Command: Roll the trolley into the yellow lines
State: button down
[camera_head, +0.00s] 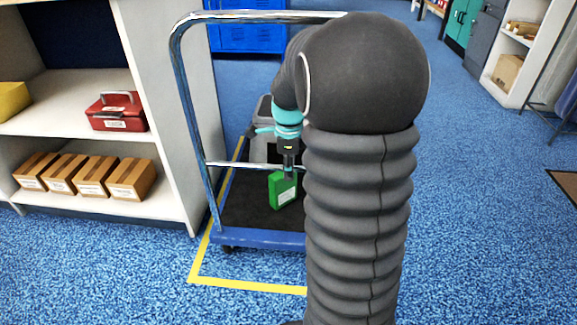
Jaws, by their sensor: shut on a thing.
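The trolley (262,238) has a blue-edged deck with a black top and a tall chrome handle (186,110) at its near end. Yellow lines (245,285) on the floor run in front of its near edge and along its left side. The deck's near left corner overlaps the left line in the picture; I cannot tell if the wheels are clear of it. The right side is hidden behind my arm. My gripper (288,172) is shut on a green box (283,191), pointing down over the deck. I cannot tell if the box touches the deck.
A grey bin (262,150) stands on the trolley's far part, partly hidden. A white shelf unit (168,195) at left holds a red case (117,111) and several brown boxes (95,175). Blue lockers (247,35) stand behind. The blue carpet at right is open.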

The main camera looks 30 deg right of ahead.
jog(key=shift+s, duration=0.2)
jog(key=c, duration=1.1)
grip_release()
jog(key=shift+c, duration=0.2)
jog(key=shift+o, duration=0.4)
jog(key=shift+a, duration=0.1)
notch_tip(320, 180, up, 8)
jog(key=shift+f, duration=0.25)
